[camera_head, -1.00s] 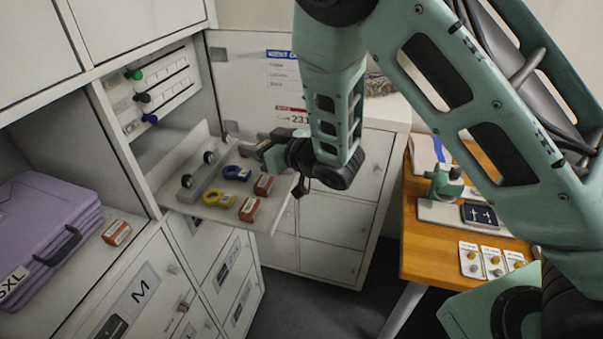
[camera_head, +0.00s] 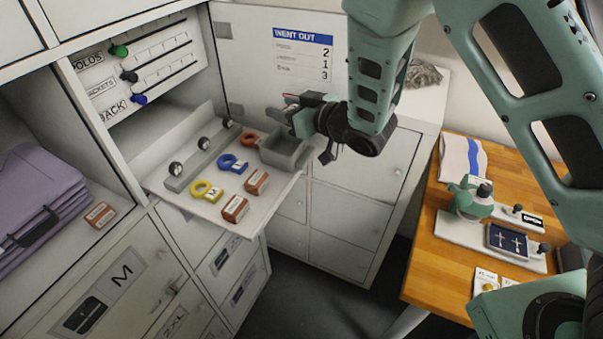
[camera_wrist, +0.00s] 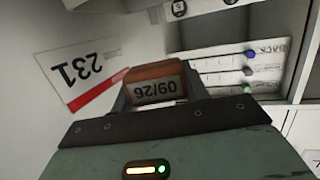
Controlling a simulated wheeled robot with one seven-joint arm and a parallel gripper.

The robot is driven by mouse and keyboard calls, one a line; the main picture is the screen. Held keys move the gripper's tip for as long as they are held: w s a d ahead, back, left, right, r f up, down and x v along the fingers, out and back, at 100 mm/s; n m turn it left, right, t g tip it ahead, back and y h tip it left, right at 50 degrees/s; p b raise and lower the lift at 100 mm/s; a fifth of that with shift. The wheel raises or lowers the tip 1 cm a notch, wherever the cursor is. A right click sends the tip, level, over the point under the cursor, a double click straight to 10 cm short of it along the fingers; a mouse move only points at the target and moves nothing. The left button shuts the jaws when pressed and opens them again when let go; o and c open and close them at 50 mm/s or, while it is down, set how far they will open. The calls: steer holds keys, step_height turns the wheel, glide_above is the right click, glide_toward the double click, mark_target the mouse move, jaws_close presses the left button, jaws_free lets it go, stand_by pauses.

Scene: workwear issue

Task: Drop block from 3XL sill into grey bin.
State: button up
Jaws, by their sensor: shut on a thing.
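In the wrist view my gripper (camera_wrist: 156,95) is shut on a brick-red block (camera_wrist: 155,72) with a pale label reading 09/26. In the head view my gripper (camera_head: 284,116) is at the back right corner of the fold-down shelf, apparently above the grey bin (camera_head: 285,165). The held block is hard to make out there. The bin is an open box at the shelf's right end; its floor is partly visible. Another red block (camera_head: 100,216) lies on the ledge at left, beside folded purple clothing (camera_head: 35,195). I cannot read a 3XL mark.
The shelf (camera_head: 180,208) also holds two red blocks (camera_head: 257,182) (camera_head: 235,209), a yellow ring (camera_head: 207,191), a blue ring (camera_head: 233,163), a red ring (camera_head: 252,139) and a grey rail (camera_head: 200,156) with dark knobs. The open door (camera_head: 265,70) stands behind. A wooden table (camera_head: 425,255) is at right.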

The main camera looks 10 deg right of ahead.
steer(key=shift+f+b, duration=1.3)
steer(key=shift+f, duration=1.1)
steer(key=o, duration=1)
steer(key=shift+o, duration=0.2)
steer(key=b+v, duration=0.1)
steer(key=v, duration=1)
steer(key=shift+s+d+r+b, duration=0.15)
steer(key=shift+d+r+b, duration=0.05)
steer(key=shift+r+b, duration=0.25)
steer(key=p, duration=0.3)
steer(key=shift+s+d+r, duration=0.15)
